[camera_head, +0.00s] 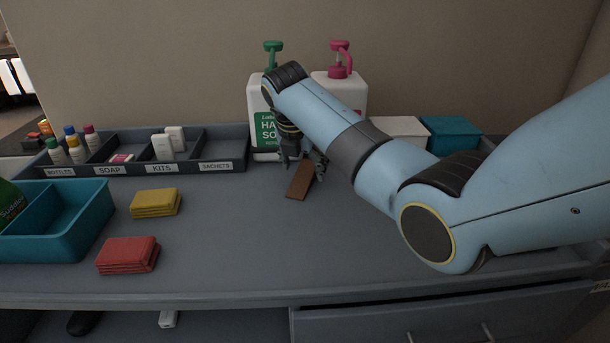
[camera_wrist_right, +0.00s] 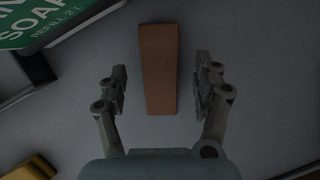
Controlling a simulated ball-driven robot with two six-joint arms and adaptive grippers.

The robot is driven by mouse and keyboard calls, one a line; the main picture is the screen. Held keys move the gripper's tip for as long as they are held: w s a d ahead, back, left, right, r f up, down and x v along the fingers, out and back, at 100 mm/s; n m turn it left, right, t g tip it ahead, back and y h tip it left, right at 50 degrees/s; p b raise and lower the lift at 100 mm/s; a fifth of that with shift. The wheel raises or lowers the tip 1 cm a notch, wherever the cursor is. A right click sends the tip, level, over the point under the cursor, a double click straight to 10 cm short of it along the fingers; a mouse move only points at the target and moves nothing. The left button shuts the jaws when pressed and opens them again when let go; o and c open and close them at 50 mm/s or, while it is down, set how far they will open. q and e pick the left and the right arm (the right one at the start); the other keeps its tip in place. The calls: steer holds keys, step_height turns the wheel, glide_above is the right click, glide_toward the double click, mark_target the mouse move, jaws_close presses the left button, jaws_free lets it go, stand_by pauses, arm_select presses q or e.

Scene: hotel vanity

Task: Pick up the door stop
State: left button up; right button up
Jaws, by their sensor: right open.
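The door stop is a brown wedge (camera_head: 300,181) lying on the grey vanity top, in front of the pump bottles. It also shows in the right wrist view (camera_wrist_right: 158,70), upright in the picture. My right gripper (camera_head: 304,164) is over the far part of the wedge, which it partly hides in the head view. In the right wrist view its two fingers (camera_wrist_right: 160,92) are open, one on each side of the wedge, with a gap on both sides. My left gripper is not in view.
Two pump bottles, one with a green pump (camera_head: 273,54) and one with a pink pump (camera_head: 340,62), stand close behind. A compartment tray (camera_head: 215,165) is at back left. Yellow (camera_head: 155,203) and red (camera_head: 128,255) cloth stacks and a teal bin (camera_head: 85,215) lie left. The front middle is clear.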

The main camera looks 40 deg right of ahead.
steer(key=shift+x, duration=1.05)
steer(key=shift+c, duration=0.4)
steer(key=c, duration=1.2)
steer(key=shift+r, duration=0.1)
